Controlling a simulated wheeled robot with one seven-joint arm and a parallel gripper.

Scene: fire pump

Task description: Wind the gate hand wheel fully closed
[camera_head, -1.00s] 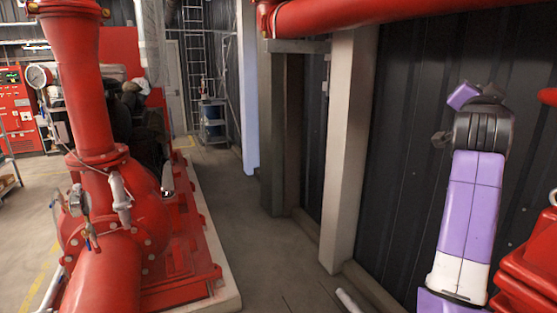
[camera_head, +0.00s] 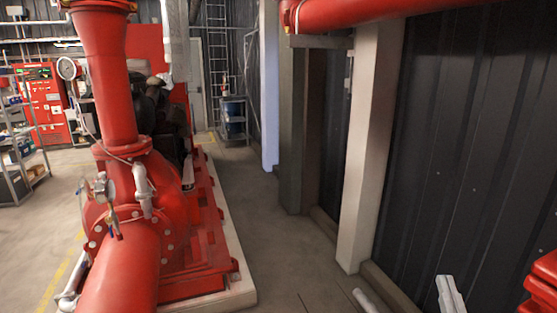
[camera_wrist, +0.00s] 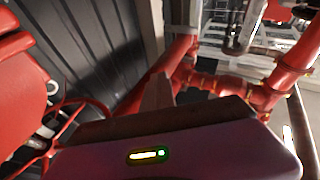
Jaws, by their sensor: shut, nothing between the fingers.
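A thin red wheel rim with spokes, apparently the hand wheel (camera_wrist: 76,112), shows at the left of the wrist view, partly cut off by the frame and by my gripper's body. My gripper (camera_wrist: 157,92) is in the lower middle of the wrist view, to the right of the wheel. Its fingers look together and empty, and I see no contact with the wheel. The wheel cannot be made out in the head view.
In the wrist view, a bulky red casting (camera_wrist: 18,85) is at the left and red pipes (camera_wrist: 265,95) are at the right. In the head view, the red pump (camera_head: 140,190) stands left, a post (camera_head: 372,150) stands right, and the aisle floor (camera_head: 265,240) is clear.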

